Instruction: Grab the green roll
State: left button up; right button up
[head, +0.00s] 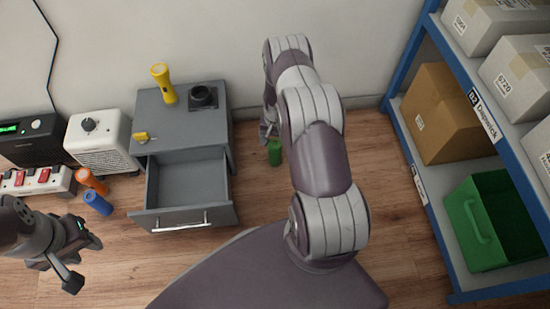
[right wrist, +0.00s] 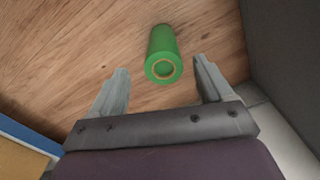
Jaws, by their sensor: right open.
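The green roll (head: 275,153) is on the wooden floor near the back wall, just right of the grey drawer cabinet. In the right wrist view the green roll (right wrist: 161,45) shows its round end with a tan ring. It lies ahead of my right gripper (right wrist: 161,66), in line with the gap between the fingers. The fingers are apart with nothing held, and no contact with the roll shows. In the head view my right arm hides most of that gripper. My left gripper (head: 78,262) is at the lower left, away from the roll, and its jaw gap is unclear.
The grey cabinet (head: 181,130) has its drawer (head: 185,218) pulled open, with a yellow flashlight (head: 163,84) on top. Orange (head: 92,181) and blue (head: 97,203) cylinders lie left. A blue-framed shelf (head: 412,158) with cartons and a green bin (head: 475,222) stands right.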

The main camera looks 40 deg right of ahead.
aim_at(275, 144)
notch_tip(275, 144, down, 7)
jog(key=b, duration=0.5)
jog(key=shift+w+a+r, duration=0.1)
jog(key=shift+w+r, duration=0.05)
jog(key=shift+r, duration=0.15)
jog(key=shift+c, duration=0.4)
jog(key=c, duration=1.1)
